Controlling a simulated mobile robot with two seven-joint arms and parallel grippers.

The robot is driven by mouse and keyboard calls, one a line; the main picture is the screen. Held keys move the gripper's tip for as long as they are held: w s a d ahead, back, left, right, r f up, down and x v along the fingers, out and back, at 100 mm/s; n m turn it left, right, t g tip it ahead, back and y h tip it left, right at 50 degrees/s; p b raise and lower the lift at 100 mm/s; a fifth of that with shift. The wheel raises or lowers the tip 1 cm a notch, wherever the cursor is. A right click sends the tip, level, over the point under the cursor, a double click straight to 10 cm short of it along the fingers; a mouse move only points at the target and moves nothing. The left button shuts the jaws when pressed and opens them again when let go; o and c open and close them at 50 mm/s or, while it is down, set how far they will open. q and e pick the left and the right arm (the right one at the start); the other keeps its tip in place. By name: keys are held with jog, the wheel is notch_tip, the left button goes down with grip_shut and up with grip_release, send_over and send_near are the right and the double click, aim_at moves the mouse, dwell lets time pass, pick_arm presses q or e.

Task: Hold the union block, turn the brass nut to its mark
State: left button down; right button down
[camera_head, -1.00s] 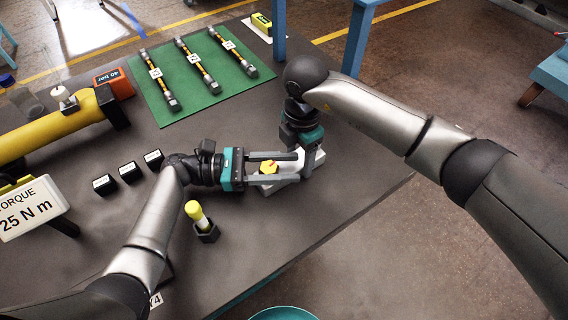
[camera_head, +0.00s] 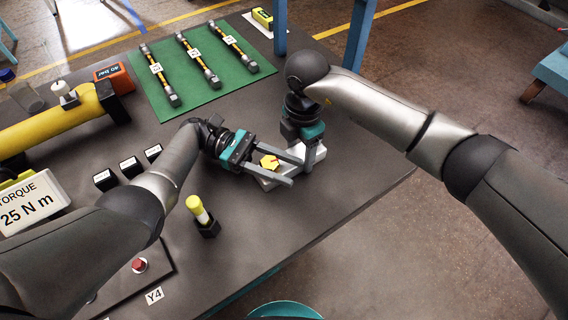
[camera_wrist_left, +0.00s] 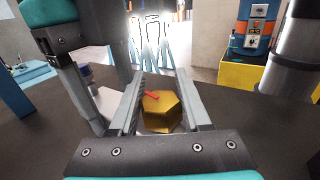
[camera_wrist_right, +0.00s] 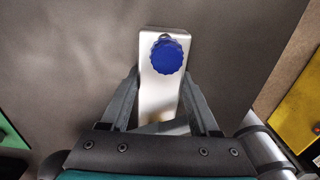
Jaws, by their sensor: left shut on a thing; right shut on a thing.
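The brass nut (camera_head: 269,162) is a yellow hex with a red mark on top, at the front of the pale union block (camera_head: 266,180). My left gripper (camera_head: 287,169) is shut on the nut, a finger on each side; the left wrist view shows the nut (camera_wrist_left: 161,111) between the fingers, its red mark pointing toward the left finger. My right gripper (camera_head: 305,160) comes down from above and is shut on the union block. The right wrist view shows the block (camera_wrist_right: 160,100) between its fingers, with a blue knurled cap (camera_wrist_right: 167,56) on top. The target mark cannot be made out.
A green mat (camera_head: 190,108) with several hoses lies at the back. A yellow marker in a black holder (camera_head: 208,228) stands close in front of my left wrist. Small black blocks (camera_head: 129,168), a yellow cylinder (camera_head: 50,128) and a "TORQUE 25 N m" sign (camera_head: 32,203) are at left.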

pick_arm(q)
jog(key=shift+s+f, duration=0.1)
jog(key=shift+s, duration=0.05)
dwell(0.3)
jog(key=shift+c, duration=1.8)
grip_release()
